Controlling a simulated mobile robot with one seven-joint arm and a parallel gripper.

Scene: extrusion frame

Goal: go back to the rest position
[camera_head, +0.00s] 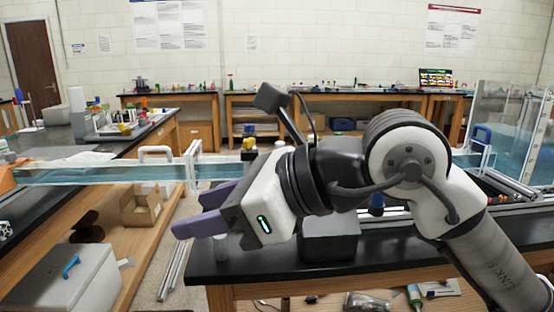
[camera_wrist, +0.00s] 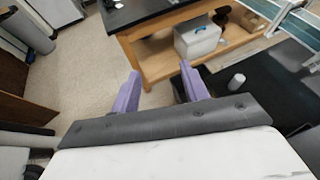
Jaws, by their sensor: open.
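My gripper (camera_head: 201,211) has two purple fingers set apart, with nothing between them. In the head view it hangs in the air beside the left edge of the black-topped table, its fingers pointing left. In the wrist view the gripper (camera_wrist: 159,80) is above the floor, its fingers spread toward a wooden bench. My arm reaches in from the lower right and hides part of the table.
The black-topped table (camera_head: 340,268) is below my arm, with a dark block (camera_head: 330,240) on it. A long clear water channel (camera_head: 100,172) crosses at left. A white lidded box (camera_head: 65,275) sits on the left bench's lower shelf. Bare floor (camera_wrist: 85,75) lies between benches.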

